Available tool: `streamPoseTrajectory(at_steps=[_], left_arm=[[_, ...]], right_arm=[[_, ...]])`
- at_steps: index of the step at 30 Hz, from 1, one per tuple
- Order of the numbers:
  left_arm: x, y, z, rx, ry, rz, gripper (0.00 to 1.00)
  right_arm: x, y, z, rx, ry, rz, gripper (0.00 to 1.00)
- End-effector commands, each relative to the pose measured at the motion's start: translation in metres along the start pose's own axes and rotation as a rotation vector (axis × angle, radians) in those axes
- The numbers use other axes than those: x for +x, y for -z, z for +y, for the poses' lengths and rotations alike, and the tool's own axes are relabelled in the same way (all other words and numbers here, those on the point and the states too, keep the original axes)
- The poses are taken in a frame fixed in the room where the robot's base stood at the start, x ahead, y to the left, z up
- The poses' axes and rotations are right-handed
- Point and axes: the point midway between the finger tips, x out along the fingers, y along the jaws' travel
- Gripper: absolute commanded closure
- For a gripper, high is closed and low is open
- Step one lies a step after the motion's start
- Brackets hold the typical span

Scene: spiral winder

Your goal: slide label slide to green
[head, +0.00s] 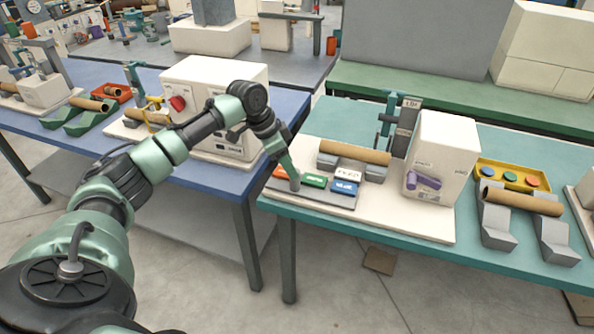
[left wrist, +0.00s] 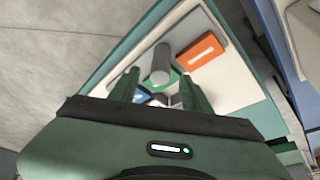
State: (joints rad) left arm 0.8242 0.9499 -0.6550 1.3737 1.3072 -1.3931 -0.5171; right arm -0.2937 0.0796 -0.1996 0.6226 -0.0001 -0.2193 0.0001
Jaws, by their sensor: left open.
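A grey strip (head: 329,197) at the front left of the white base carries an orange label (head: 280,172), a green label (head: 314,181) and a blue label (head: 345,187). In the left wrist view a grey upright knob (left wrist: 159,64), seemingly the label slide, stands beside the orange label (left wrist: 199,51) and partly covers the green label (left wrist: 177,77). My left gripper (head: 295,187) points down at the strip, near the gap between orange and green. Its open fingers (left wrist: 158,84) lie either side of the knob in the picture; contact cannot be told. My right gripper is not in view.
A cardboard tube (head: 354,152) lies on grey supports behind the labels. A white machine box (head: 441,160) with a purple handle (head: 424,181) stands to the right. A yellow tray of buttons (head: 513,176) is further right. The blue table (head: 190,183) is at left.

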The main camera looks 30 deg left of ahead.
Motion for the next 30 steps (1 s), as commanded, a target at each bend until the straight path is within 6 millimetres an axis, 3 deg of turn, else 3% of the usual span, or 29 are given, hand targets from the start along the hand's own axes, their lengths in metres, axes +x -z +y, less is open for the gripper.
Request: streamPoseTrajectory(at_steps=[5, 9, 19, 24, 30], left_arm=[[0.028, 0.0, 0.0, -0.002, -0.001, -0.001, 0.52], [0.041, 0.0, 0.0, -0.001, 0.0, 0.0, 0.52], [0.045, 0.0, 0.0, -0.001, 0.002, 0.0, 0.52], [0.045, 0.0, 0.0, -0.001, 0.002, 0.0, 0.99], [0.045, 0.0, 0.0, -0.001, 0.002, 0.0, 1.0]], right_arm=[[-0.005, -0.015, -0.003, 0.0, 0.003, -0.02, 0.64], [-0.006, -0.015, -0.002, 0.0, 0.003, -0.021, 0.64], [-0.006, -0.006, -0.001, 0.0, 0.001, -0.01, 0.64], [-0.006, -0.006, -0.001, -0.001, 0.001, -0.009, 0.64], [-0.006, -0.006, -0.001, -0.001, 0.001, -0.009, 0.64]])
